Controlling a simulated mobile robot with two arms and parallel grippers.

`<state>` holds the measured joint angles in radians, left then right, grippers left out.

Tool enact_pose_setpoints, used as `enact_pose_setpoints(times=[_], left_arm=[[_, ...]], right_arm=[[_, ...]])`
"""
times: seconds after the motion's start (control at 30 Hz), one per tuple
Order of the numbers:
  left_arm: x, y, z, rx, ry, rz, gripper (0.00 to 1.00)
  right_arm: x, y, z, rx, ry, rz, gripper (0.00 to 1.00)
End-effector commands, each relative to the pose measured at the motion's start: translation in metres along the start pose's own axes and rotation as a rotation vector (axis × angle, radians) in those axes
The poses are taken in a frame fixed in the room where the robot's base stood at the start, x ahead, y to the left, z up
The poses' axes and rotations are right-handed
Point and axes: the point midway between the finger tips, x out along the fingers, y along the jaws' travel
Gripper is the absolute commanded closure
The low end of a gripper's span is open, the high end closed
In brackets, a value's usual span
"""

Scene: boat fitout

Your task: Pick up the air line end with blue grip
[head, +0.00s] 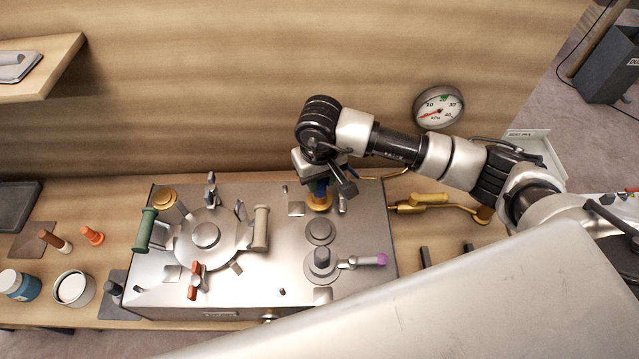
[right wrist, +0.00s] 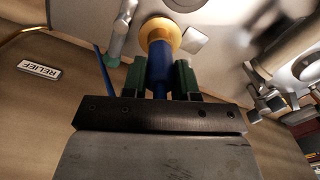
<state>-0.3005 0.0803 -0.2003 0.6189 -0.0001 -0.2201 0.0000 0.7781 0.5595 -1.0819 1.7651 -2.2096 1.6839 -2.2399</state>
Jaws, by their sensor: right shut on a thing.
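The air line end has a blue grip (head: 319,187), which also shows in the right wrist view (right wrist: 160,62). My right gripper (right wrist: 160,80) is shut on this blue grip, with a green pad on either side. In the head view the right gripper (head: 322,180) is above the back right part of the metal box. A round brass-coloured fitting (head: 319,202) is at the far end of the grip; I cannot tell whether they are joined. A thin blue line (right wrist: 104,72) runs beside the gripper in the wrist view. My left gripper is not in view.
The metal box (head: 280,285) carries a round lid (head: 205,235), clamps and knobs. A yellow-handled valve (head: 428,199) and a gauge (head: 439,106) are to the right. A white cup (head: 74,289) and blue jar (head: 18,285) stand left. A wooden wall (head: 220,90) rises behind.

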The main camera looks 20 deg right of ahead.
Motion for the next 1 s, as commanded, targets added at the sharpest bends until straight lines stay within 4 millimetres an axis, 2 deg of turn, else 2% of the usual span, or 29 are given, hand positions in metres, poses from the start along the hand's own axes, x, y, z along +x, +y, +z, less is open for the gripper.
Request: enact_pose_setpoints(times=[0.13, 0.4, 0.6, 0.8, 1.0], left_arm=[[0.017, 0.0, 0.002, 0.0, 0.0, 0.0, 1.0], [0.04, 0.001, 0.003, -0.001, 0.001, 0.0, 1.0], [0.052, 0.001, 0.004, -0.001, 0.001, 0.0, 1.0], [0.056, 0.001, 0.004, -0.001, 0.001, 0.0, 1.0], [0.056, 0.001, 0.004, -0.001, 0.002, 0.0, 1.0]], right_arm=[[-0.023, 0.003, -0.001, -0.001, 0.008, 0.002, 0.97], [-0.055, 0.06, 0.022, 0.004, 0.007, 0.004, 0.97], [-0.078, 0.092, 0.035, 0.004, 0.004, 0.002, 0.97], [-0.09, 0.107, 0.042, 0.002, 0.002, 0.001, 0.97], [-0.093, 0.109, 0.043, 0.0, 0.001, 0.0, 0.97]])
